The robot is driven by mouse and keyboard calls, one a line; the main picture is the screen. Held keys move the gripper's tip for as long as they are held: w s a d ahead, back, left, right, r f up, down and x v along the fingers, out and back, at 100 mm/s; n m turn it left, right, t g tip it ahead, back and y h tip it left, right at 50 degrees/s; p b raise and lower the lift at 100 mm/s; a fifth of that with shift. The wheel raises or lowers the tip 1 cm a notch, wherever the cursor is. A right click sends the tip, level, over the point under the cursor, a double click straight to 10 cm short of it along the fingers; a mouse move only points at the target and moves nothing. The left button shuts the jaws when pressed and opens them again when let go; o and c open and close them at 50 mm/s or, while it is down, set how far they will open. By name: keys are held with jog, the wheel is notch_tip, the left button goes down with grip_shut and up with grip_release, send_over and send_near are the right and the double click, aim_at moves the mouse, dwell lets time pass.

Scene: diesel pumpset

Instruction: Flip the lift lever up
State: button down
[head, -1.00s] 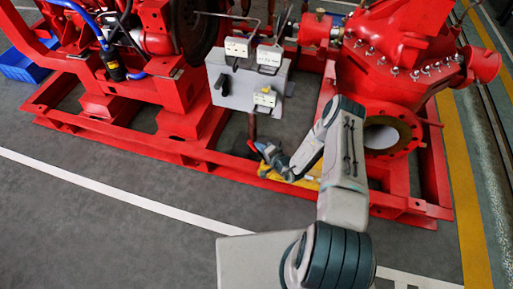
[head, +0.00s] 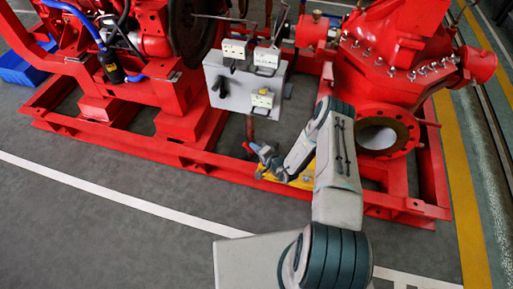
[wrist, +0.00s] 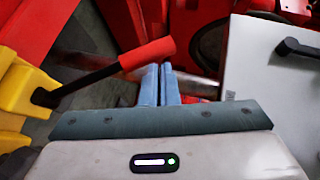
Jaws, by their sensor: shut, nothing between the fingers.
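A black lever with a red grip (wrist: 147,54) rises at a slant from a yellow body (wrist: 20,100) in the wrist view. In the head view the yellow body (head: 296,181) sits low by the red skid, partly behind my arm. I cannot read a label that confirms which lever is the lift lever. My gripper's blue fingers (wrist: 159,85) are together and empty, just below and right of the red grip's end in the picture. Contact cannot be judged. My gripper also shows in the head view (head: 254,148), in front of the skid below the grey panel.
A grey panel (head: 228,99) with white labelled units (head: 262,99) and handles stands above my gripper; its face also shows in the wrist view (wrist: 262,75). The red skid frame (head: 150,148) and red pump flange (head: 384,136) are close. The grey floor in front is clear.

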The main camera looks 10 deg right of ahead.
jog(key=s+d+r+p, duration=0.3)
jog(key=s+d+r, duration=0.3)
jog(key=s+r, duration=0.1)
jog(key=shift+p+v, duration=0.3)
jog(key=shift+v, duration=0.45)
jog(key=shift+r, duration=0.15)
